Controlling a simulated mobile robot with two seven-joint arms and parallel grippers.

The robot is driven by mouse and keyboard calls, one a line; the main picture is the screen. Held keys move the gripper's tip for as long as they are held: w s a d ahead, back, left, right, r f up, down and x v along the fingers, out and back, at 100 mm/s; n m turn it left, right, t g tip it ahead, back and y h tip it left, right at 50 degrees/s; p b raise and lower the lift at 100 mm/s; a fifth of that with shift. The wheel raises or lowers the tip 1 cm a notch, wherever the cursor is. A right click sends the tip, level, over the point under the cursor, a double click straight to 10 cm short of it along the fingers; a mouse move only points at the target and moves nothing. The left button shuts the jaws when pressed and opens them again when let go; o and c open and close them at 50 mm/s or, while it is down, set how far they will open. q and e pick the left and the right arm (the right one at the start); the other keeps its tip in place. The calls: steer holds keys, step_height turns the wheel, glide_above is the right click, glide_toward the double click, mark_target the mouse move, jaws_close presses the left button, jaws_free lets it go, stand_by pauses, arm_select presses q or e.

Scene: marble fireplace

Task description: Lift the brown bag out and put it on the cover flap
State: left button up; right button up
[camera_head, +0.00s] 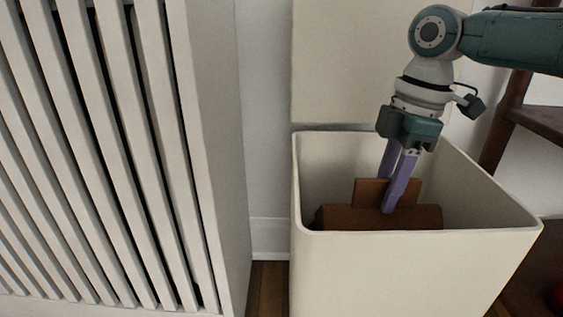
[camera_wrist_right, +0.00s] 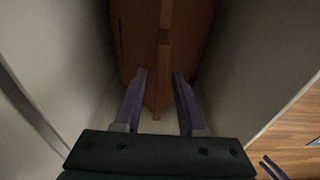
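The brown bag (camera_head: 380,217) sits inside a cream open-topped box, with its handle part (camera_head: 370,192) standing up from it. My right gripper (camera_head: 395,205) reaches down into the box at the bag. In the right wrist view the right gripper (camera_wrist_right: 159,88) is open, with a finger on each side of the bag's narrow upright part (camera_wrist_right: 161,75), and gaps show beside it. The cover flap seems to be the cream panel (camera_head: 350,65) standing upright behind the box. My left gripper is not in the head view; two small purple bars (camera_wrist_right: 272,168) at the wrist view's lower right may be its fingers.
The cream box (camera_head: 410,270) has walls close around the right gripper. A white slatted radiator cover (camera_head: 110,150) fills the left. Dark wooden shelving (camera_head: 540,122) stands at the right. Wooden floor (camera_wrist_right: 290,140) shows beside the box.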

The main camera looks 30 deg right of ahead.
jaws_close()
stand_by(1.2)
